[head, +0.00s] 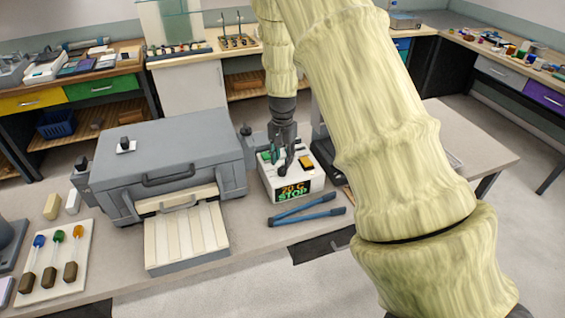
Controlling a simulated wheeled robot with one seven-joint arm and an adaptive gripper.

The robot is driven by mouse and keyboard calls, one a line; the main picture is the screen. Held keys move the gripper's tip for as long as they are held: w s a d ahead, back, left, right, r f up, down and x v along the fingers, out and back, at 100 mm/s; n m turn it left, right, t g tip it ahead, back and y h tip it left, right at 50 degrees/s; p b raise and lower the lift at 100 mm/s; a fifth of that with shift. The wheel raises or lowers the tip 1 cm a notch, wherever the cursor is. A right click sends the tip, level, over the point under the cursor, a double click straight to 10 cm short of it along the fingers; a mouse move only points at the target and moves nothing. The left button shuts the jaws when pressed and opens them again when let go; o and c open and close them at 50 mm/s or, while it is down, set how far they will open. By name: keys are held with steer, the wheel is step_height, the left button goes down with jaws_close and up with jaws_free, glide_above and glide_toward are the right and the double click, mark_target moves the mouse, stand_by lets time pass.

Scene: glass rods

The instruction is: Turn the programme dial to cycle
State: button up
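A white control box (287,185) stands on the bench to the right of a grey oven-like unit (170,150). Its display (292,192) reads "20 C STOP". A green part (266,156) and a yellow part (306,162) show on its top. My gripper (283,158) points down over the top of the box, between these parts. No programme dial can be made out clearly; my gripper covers part of the box top. Whether the fingers touch or grip anything is too small to tell.
Blue-handled tongs (305,211) lie in front of the box. A slotted tray (187,240) juts from the grey unit. A white board with coloured-tipped rods (52,262) lies at left.

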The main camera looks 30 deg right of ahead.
mark_target(282, 166)
step_height(282, 166, up, 10)
steer(key=shift+f, duration=0.25)
stand_by(0.6)
